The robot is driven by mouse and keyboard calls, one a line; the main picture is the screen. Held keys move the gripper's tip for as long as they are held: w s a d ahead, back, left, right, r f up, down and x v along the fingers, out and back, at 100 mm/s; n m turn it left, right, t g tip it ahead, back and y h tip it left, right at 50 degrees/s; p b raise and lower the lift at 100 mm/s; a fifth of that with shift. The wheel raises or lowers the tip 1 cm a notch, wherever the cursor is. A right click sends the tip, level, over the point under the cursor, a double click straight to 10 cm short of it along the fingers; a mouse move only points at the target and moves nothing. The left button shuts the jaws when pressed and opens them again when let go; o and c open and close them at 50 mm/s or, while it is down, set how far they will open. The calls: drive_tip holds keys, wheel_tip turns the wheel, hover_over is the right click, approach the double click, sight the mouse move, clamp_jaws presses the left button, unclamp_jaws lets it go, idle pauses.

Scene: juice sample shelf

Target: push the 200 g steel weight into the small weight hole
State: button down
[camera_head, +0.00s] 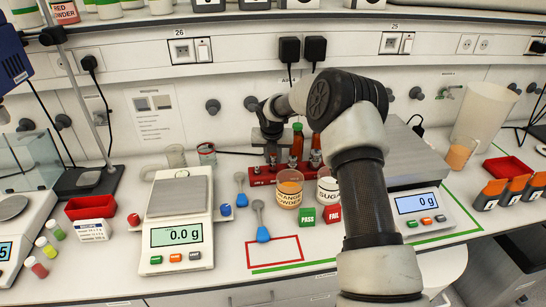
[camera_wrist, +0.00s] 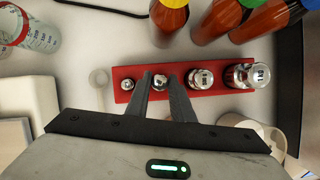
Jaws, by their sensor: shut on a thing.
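A red weight block (camera_wrist: 222,88) holds a row of shiny steel weights that grow larger from left to right in the wrist view. My gripper (camera_wrist: 161,85) has its two dark fingers on either side of the second weight from the left, a small steel weight (camera_wrist: 159,82), and is shut on it. This weight stands in line with the others, at or in the block; its seating depth is hidden. Its marking is too small to read. In the head view my gripper (camera_head: 272,135) points down over the left part of the red block (camera_head: 262,176).
A smaller weight (camera_wrist: 128,84) is left of my fingers and a larger one (camera_wrist: 201,78) right. Sauce bottles (camera_wrist: 168,18) stand just behind the block. An orange powder jar (camera_head: 289,190) and sugar jar (camera_head: 328,188) stand in front. A scale (camera_head: 178,235) reads 0.0 g.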

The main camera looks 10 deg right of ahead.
sight(273, 163)
drive_tip(key=shift+f+b, duration=0.35)
drive_tip(key=shift+f, duration=0.9)
idle(0.6)
drive_tip(key=c, duration=1.5)
unclamp_jaws()
drive_tip(key=shift+o, duration=0.2)
